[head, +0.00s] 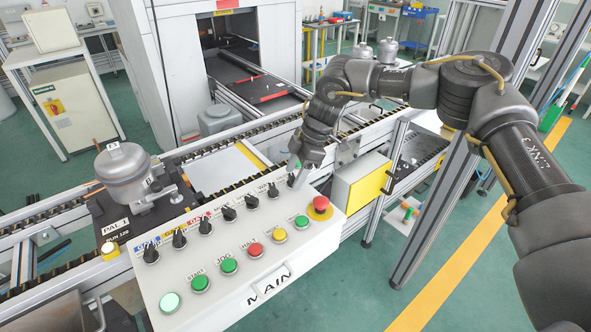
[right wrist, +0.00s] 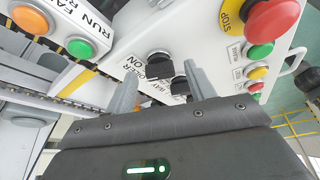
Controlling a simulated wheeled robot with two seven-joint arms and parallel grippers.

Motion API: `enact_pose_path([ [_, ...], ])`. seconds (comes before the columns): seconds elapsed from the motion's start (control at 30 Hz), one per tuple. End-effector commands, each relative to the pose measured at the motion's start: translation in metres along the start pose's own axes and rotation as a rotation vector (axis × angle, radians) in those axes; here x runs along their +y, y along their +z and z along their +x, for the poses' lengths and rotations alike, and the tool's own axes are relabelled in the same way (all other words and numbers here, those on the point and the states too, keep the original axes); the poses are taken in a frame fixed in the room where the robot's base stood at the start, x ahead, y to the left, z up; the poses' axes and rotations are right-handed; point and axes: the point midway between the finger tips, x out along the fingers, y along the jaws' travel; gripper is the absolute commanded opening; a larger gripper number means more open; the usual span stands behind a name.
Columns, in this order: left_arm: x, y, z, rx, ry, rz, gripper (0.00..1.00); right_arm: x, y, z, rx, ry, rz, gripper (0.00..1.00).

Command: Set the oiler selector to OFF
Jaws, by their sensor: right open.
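The oiler selector (right wrist: 158,62) is a black knob with a silver ring in the right wrist view. Lettering that looks like OILER and ON is printed beside it, partly hidden. My right gripper (right wrist: 158,76) is open, with one grey finger on each side of the knob in the picture; I cannot tell whether they touch it. The white control panel (head: 190,312) carries the row. My left gripper is not in view.
Another black selector (right wrist: 180,87) sits close by, partly behind a finger. A red stop button (head: 319,206) on a yellow collar is near my gripper.

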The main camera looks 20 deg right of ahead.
Motion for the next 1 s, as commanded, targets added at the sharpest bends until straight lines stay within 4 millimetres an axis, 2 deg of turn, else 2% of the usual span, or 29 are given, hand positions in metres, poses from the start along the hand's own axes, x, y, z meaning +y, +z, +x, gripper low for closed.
enact_pose_path([
  [0.27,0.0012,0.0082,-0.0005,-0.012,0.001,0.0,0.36,0.0,0.0001,0.0018,0.0,0.0,0.0,0.55],
  [0.6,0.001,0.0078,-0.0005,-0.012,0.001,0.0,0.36,0.0,0.0001,0.0015,0.0,0.0,0.0,0.11],
  [1.0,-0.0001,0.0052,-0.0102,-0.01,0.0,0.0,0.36,0.0012,-0.0014,-0.0007,-0.001,-0.032,-0.075,0.1],
])
